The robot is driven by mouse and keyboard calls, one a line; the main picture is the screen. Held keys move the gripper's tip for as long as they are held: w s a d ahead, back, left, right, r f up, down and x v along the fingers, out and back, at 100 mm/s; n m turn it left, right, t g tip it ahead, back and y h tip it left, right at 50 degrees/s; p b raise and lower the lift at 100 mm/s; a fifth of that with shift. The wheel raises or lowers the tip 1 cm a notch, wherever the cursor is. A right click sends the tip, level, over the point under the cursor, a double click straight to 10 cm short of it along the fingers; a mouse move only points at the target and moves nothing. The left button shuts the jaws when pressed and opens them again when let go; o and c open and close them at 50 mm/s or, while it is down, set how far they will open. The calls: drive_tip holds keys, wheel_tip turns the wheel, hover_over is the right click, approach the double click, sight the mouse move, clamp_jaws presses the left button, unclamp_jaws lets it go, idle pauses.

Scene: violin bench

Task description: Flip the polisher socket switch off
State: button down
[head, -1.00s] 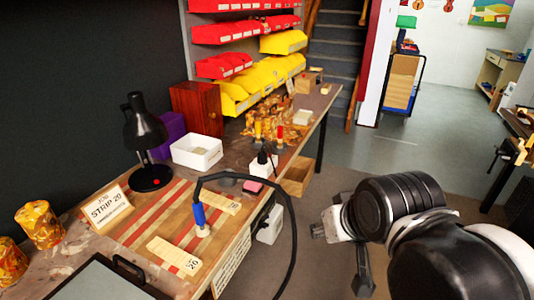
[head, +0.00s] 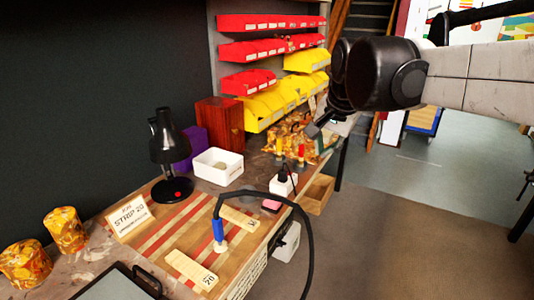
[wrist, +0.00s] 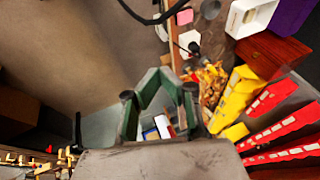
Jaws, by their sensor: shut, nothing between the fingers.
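A white socket box (head: 284,184) with a black plug in its top stands near the bench's right edge, behind the pink block. It also shows in the wrist view (wrist: 188,43), near the top. Its switch is too small to make out. The polisher (head: 218,230), with a blue handle and white pad, stands on the striped board. Its black cable (head: 308,250) arches right and hangs past the bench edge. My gripper (head: 316,130) is above the far part of the bench, beyond the socket and apart from it. In the wrist view my gripper (wrist: 158,78) is shut and empty.
A white tray (head: 217,166), black lamp (head: 168,150) and pink block (head: 271,206) stand around the socket. Jars and amber pieces (head: 290,145) lie behind it. Red and yellow bins (head: 265,108) rise at the back.

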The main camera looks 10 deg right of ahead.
drive_tip(key=w+m+g+p, duration=0.2)
drive_tip(key=w+m, duration=0.6)
drive_tip(key=w, duration=1.5)
drive_tip(key=w+d+f+m+g+y+p, duration=0.1)
drive_tip(key=w+f+m+g, duration=0.1)
drive_tip(key=w+f+m, duration=0.7)
drive_tip(key=shift+w+f, duration=3.55)
drive_tip(key=shift+f, duration=0.2)
drive_tip(key=f, duration=0.4)
drive_tip(key=a+f, duration=0.1)
drive_tip(key=f, duration=0.4)
drive_tip(key=w+f, duration=0.1)
drive_tip(key=f, duration=0.4)
drive_tip(key=shift+a, duration=0.2)
